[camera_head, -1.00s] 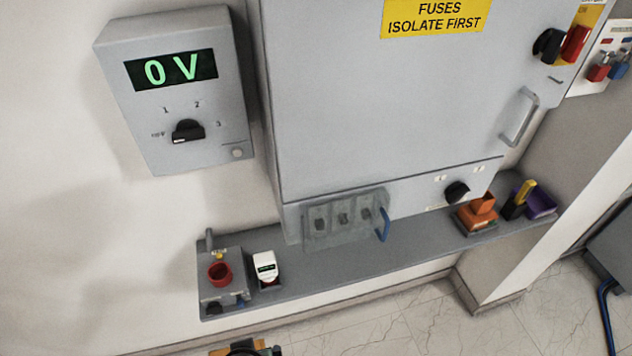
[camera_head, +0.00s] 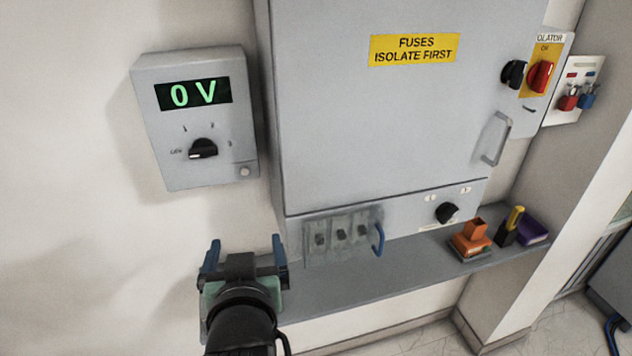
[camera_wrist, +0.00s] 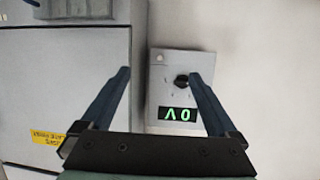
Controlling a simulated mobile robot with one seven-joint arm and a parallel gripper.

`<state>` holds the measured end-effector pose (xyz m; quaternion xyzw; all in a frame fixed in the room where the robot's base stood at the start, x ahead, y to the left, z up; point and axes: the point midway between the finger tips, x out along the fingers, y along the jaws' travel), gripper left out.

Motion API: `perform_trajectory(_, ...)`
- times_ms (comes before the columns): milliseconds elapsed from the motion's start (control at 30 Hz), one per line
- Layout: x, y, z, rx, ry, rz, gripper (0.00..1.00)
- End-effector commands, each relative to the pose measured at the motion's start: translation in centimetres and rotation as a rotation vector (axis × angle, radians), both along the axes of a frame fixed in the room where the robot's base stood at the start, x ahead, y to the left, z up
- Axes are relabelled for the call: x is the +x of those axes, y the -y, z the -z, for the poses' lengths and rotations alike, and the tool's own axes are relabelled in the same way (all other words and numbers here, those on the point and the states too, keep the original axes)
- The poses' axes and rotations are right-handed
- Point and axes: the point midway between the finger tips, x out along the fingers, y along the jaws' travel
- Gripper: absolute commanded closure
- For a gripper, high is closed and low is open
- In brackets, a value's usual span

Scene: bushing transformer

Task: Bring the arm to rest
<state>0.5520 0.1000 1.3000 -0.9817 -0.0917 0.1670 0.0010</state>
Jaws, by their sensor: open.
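My gripper (camera_head: 244,252) is in the lower left of the head view, raised in front of the wall and the left end of the shelf. Its two blue fingers are spread apart with nothing between them. In the wrist view my gripper (camera_wrist: 160,85) also shows open and empty. Beyond its fingers there is the grey voltage unit (camera_wrist: 180,80), upside down in that view. The head view shows this voltage unit (camera_head: 160,125) on the wall, reading 0 V, with a black knob (camera_head: 203,149). My arm hides the left end of the shelf.
A grey cabinet (camera_head: 390,130) with a yellow fuse label fills the middle. Below it are a fuse panel (camera_head: 340,236) with a blue handle and a grey shelf (camera_head: 390,278). An orange block (camera_head: 472,240) and a purple box (camera_head: 532,231) sit at the shelf's right.

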Motion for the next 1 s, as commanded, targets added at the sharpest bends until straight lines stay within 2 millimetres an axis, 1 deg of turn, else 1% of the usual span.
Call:
perform_trajectory(33,0.7,1.1,-3.9,0.02,0.118,0.023,0.05)
perform_trajectory(67,0.9,1.6,-6.1,0.029,0.182,0.032,0.05)
perform_trajectory(100,0.9,2.4,-9.1,0.04,0.269,0.047,0.05)
perform_trajectory(167,0.5,3.6,-13.6,0.054,0.4,0.068,0.05)
perform_trajectory(200,-0.1,4.4,-16.5,0.061,0.487,0.083,0.05)
perform_trajectory(267,-1.4,5.7,-20.7,0.07,0.619,0.104,0.05)
perform_trajectory(300,-2.5,6.5,-23.2,0.072,0.702,0.117,0.05)
perform_trajectory(367,-4.4,7.5,-26.6,0.076,0.818,0.135,0.05)
perform_trajectory(400,-5.6,8.1,-28.6,0.076,0.887,0.146,0.05)
perform_trajectory(433,-6.6,8.5,-29.9,0.076,0.935,0.153,0.05)
perform_trajectory(500,-8.6,9.2,-32.2,0.074,1.027,0.166,0.05)
perform_trajectory(600,-10.6,9.8,-34.2,0.071,1.112,0.177,0.05)
perform_trajectory(633,-11.0,9.9,-34.6,0.071,1.127,0.18,0.05)
perform_trajectory(733,-11.7,10.0,-35.2,0.069,1.153,0.183,0.05)
perform_trajectory(1000,-11.6,10.0,-35.2,0.069,1.152,0.183,0.05)
